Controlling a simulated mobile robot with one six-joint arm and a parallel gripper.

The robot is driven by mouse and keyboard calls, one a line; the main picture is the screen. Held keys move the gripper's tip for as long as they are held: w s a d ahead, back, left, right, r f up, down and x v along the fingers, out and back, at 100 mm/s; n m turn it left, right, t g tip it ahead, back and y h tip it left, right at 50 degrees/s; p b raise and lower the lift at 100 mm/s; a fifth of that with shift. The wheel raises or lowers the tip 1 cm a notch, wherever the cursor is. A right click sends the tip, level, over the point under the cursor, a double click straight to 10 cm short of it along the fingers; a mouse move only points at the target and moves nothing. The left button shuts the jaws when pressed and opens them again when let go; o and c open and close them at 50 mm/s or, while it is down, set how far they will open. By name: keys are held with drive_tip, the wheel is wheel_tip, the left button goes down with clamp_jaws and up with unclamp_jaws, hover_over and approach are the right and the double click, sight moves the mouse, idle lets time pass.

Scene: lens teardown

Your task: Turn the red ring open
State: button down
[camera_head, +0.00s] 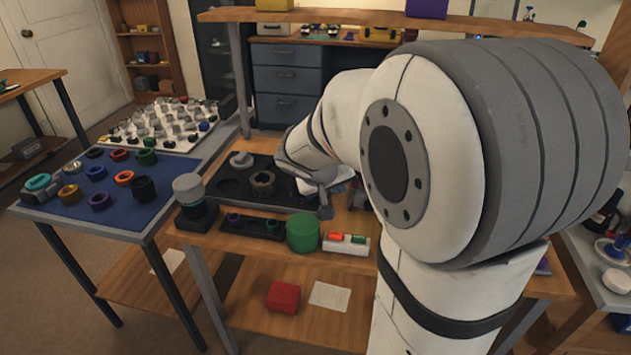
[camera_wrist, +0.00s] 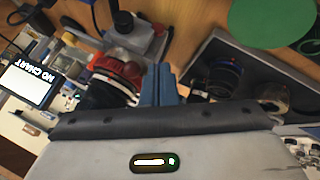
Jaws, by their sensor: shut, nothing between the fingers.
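A red ring (camera_wrist: 122,72) sits around a black cylindrical part (camera_wrist: 105,95) in the wrist view, left of my fingers. My gripper (camera_wrist: 159,70) is shut, its two blue-grey fingertips together and empty. They are close to the red ring's right side; I cannot tell whether they touch it. In the head view my own arm hides most of this spot, and part of my gripper's end (camera_head: 325,208) shows above the bench.
A dark tray (camera_wrist: 205,48) with ring-shaped parts and a green cylinder (camera_wrist: 272,20) lie to the right. The green cylinder (camera_head: 302,234) also shows in the head view. A "NO CHART" screen (camera_wrist: 28,85) stands left. A blue mat (camera_head: 65,212) holds several coloured rings.

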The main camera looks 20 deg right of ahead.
drive_tip(key=shift+d+r, duration=0.1)
drive_tip(key=shift+d, duration=0.45)
drive_tip(key=shift+a, duration=0.1)
drive_tip(key=shift+s, duration=0.15)
